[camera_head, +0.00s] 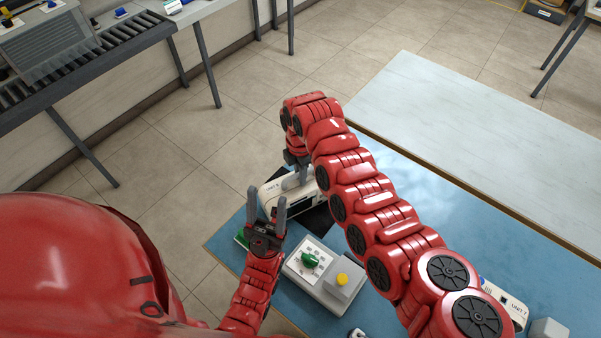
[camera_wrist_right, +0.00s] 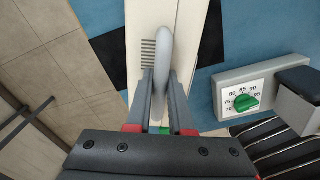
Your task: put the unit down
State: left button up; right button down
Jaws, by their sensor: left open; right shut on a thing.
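The unit (camera_head: 272,190) is a long cream-white box with a lettered side and a grey handle on top, at the far left part of the blue table (camera_head: 225,240). My right gripper (camera_head: 296,178) reaches down over it and is shut on the handle. In the right wrist view my right gripper (camera_wrist_right: 161,88) has its fingers on either side of the grey handle (camera_wrist_right: 164,50), above the cream unit (camera_wrist_right: 186,45). Black patches (camera_head: 318,220) show beside the unit; whether its underside touches the table is hidden. My left gripper (camera_head: 267,200) is open and empty, fingers upward, in front of the unit.
A dial box with a green knob (camera_head: 310,260) and a grey box with a yellow button (camera_head: 343,279) stand close to the right of my left gripper. A second unit (camera_head: 513,308) is at the lower right. A pale table (camera_head: 470,120) lies beyond; a roller conveyor (camera_head: 120,45) is upper left.

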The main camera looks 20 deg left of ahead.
jog(key=c, duration=0.8)
grip_release()
jog(key=shift+r, duration=0.15)
jog(key=shift+r, duration=0.3)
notch_tip(320, 180, up, 10)
jog(key=b, duration=0.4)
jog(key=shift+f, duration=0.1)
jog(key=shift+r+b, duration=0.3)
jog(key=shift+r, duration=0.45)
